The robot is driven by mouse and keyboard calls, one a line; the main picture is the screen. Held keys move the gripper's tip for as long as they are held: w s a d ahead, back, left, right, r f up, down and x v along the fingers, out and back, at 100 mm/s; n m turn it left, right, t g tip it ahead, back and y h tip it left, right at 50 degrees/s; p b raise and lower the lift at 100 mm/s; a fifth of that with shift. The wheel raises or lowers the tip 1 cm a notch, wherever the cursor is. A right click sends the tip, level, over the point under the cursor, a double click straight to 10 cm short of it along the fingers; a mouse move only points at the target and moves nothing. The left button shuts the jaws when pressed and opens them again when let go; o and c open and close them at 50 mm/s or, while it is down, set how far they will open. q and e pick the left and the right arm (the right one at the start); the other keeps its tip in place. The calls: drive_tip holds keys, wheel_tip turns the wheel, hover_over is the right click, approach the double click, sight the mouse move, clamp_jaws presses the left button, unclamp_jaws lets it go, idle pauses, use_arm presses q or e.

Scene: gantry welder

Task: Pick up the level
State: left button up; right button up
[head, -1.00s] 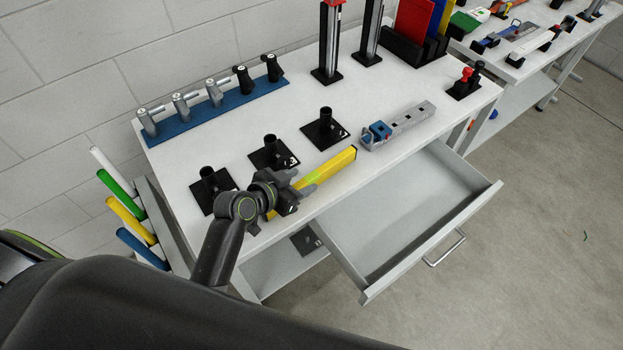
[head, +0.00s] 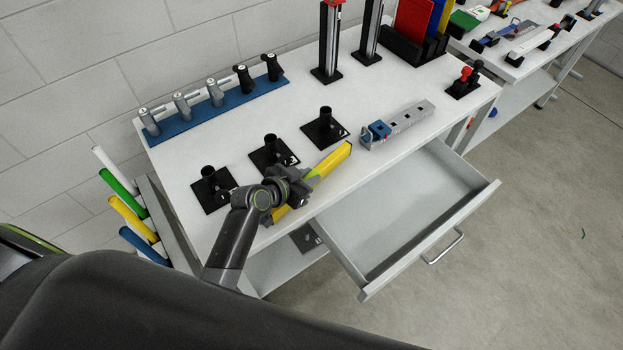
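The level is a long yellow bar (head: 331,163) at the front edge of the white workbench (head: 225,135). My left gripper (head: 296,190) is around its middle and looks shut on it. The fingers hide part of the bar, and a short yellow end shows on the near side of them. The level slants from lower left to upper right and looks slightly raised; the gap to the bench top is hard to judge. My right gripper is out of view.
Black post stands (head: 271,151) sit just behind the level. A grey part with a blue block (head: 405,122) lies to its right. An open, empty drawer (head: 395,225) juts out from the bench front. A blue rack (head: 208,112) lines the back.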

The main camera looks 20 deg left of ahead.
use_arm(q)
clamp_jaws()
